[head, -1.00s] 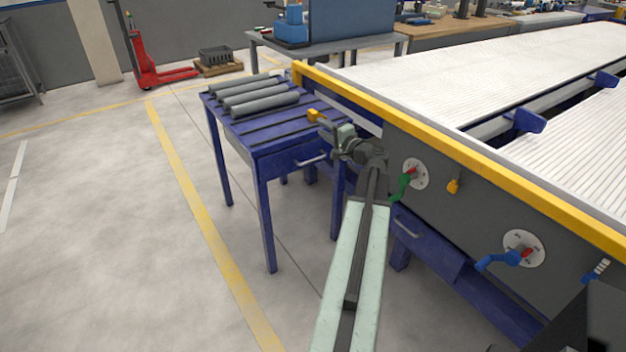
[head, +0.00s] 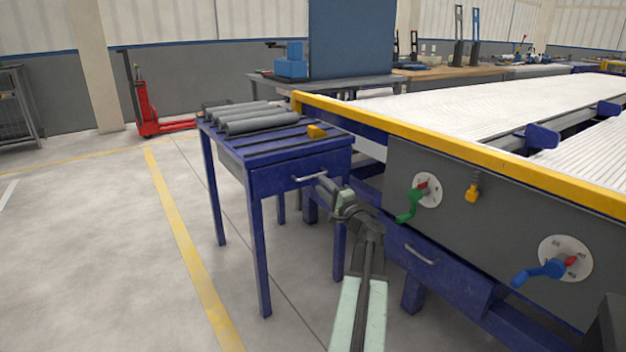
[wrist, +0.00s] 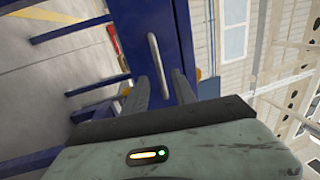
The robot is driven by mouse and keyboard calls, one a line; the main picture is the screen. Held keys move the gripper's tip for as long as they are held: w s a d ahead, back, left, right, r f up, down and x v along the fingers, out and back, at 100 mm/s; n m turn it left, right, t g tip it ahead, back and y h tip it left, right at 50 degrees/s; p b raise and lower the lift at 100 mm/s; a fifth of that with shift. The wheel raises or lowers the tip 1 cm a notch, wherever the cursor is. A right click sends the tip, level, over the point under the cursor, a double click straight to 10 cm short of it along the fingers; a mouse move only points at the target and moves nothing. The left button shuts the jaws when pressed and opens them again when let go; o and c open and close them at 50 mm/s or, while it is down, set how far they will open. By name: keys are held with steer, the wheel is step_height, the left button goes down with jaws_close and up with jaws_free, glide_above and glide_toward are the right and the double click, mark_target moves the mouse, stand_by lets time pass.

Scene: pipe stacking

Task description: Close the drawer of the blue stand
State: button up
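The blue stand (head: 262,225) is a tall table with grey pipes on top, left of the big machine. Its drawer (head: 275,178) is under the top and has a grey bar handle (head: 310,178); the drawer front looks close to flush, but I cannot tell whether it is fully in. My gripper (head: 322,183) is in front of the drawer's right part, near the handle's right end. The handle (wrist: 153,52) lies just ahead of the fingertips, on the blue drawer front (wrist: 133,25).
Several grey pipes (head: 250,118) lie on the stand. To the right stands the machine (head: 460,215) with a green crank (head: 408,208), a blue crank (head: 540,270) and a lower blue drawer (head: 440,268). Open floor (head: 110,260) is on the left.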

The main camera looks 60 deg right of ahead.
mark_target(314, 176)
steer(key=p+x, duration=0.1)
steer(key=x, duration=0.5)
steer(key=shift+w, duration=0.1)
jaws_close()
steer(key=shift+d, duration=0.15)
stand_by(1.0)
